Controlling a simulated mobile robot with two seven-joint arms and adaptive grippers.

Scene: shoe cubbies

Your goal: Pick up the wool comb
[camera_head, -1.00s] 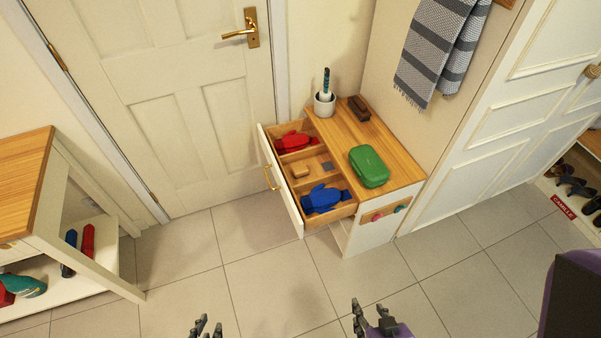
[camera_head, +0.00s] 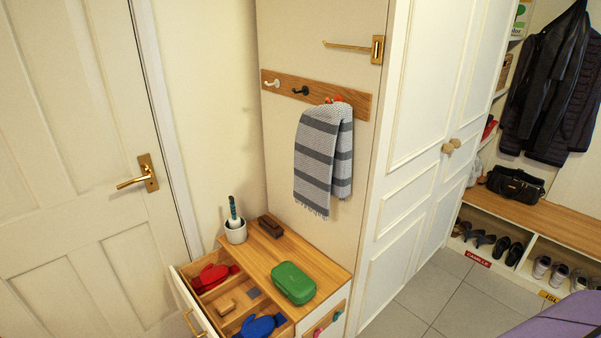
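I cannot tell for certain which item is the wool comb. A small tan wooden piece (camera_head: 226,307) and a small grey piece (camera_head: 253,293) lie in the middle compartment of the open drawer (camera_head: 190,302); both are too small to identify. A dark brown brush-like block (camera_head: 271,226) lies at the back of the cabinet top. A white cup (camera_head: 236,232) beside it holds an upright teal-and-white handled item (camera_head: 233,208). Neither gripper is in view.
A green case (camera_head: 293,283) sits on the wooden cabinet top (camera_head: 267,256). The drawer also holds a red item (camera_head: 214,277) and a blue item (camera_head: 258,326). A striped towel (camera_head: 324,155) hangs above. A white wardrobe (camera_head: 408,160) stands right, with shoe cubbies (camera_head: 525,262) beyond.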

